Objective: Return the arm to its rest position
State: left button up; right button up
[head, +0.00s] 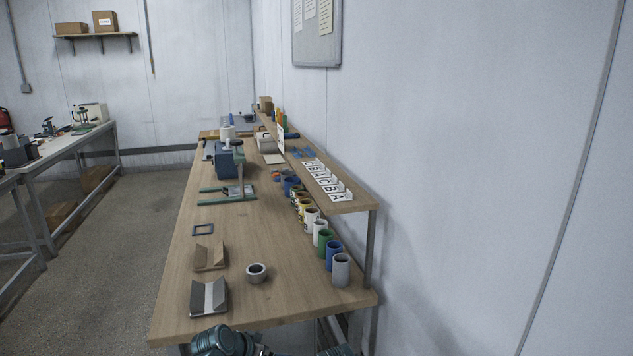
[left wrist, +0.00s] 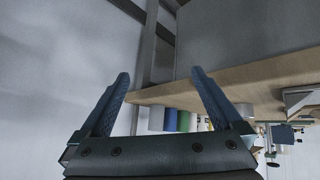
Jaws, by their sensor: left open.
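My left gripper (left wrist: 158,95) is open and empty in the left wrist view, its two blue fingers spread apart. The edge of the wooden workbench and several cylindrical cans (left wrist: 176,120) show beyond the fingers. In the head view, part of my arm shows at the bottom edge, in front of the workbench's near end (head: 170,327). No gripper fingers show in the head view. My right gripper is not in view.
On the workbench stand a grey holder (head: 208,297), a brown holder (head: 209,257), a roll (head: 257,273) and a row of several cans ending in a grey one (head: 341,270). A raised shelf (head: 352,203) carries letter cards. Floor (head: 130,260) at left is free.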

pick_arm(q)
jog(key=s+d+g+y+p, duration=0.2)
jog(key=s+g+y, duration=0.1)
jog(key=s, duration=0.5)
jog(key=s+d+g+y+p, duration=0.2)
jog(key=s+d+g+y, duration=0.1)
jog(key=s, duration=0.5)
jog(key=shift+s+d+f+n+g, duration=0.25)
jog(key=shift+s+n+g, duration=0.15)
jog(key=shift+g, duration=0.2)
